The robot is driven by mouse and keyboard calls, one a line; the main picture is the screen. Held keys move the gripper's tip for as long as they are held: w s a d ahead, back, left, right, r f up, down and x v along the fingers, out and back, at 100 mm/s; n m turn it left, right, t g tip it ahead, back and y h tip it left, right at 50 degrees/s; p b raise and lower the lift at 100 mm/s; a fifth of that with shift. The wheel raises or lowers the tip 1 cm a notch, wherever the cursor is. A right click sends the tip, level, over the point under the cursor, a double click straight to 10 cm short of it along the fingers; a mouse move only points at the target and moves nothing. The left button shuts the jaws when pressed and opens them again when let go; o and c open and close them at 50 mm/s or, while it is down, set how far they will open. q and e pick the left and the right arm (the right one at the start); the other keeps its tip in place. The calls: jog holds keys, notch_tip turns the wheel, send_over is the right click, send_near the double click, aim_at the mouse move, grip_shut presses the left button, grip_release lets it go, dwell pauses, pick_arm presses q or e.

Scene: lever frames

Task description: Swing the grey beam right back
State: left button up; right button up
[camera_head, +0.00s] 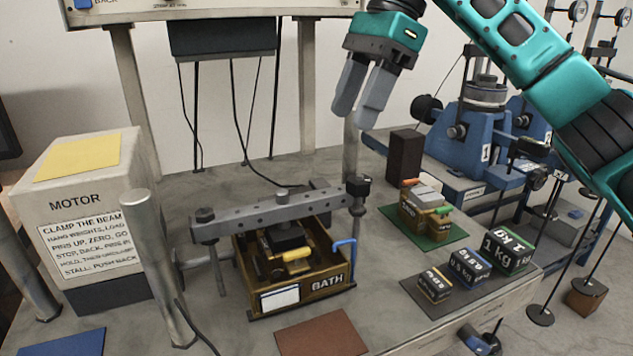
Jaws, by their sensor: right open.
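The grey beam (270,213) is a bar with a row of holes. It lies across above the brass-coloured box marked BATH (330,281), slanting up to the right. A dark knob sits at its left end, and a dark clamp or post head (357,187) is at its right end. My right gripper (353,114) hangs at the top middle, fingers pointing down. My left gripper is not in view.
A motor box (75,199) with a sign and a grey post (160,260) stand at the left. Weights (508,251) on a dark mat, a green mat (425,236) with a brass tray, and a dark block (404,155) are at the right. Blue machines (480,140) stand behind. An overhead frame has hanging cords.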

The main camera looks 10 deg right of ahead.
aim_at(319, 193)
jog(key=b+x, duration=0.1)
jog(key=x, duration=1.1)
jog(key=shift+s+a+f, duration=0.1)
jog(key=shift+c, duration=0.3)
grip_shut()
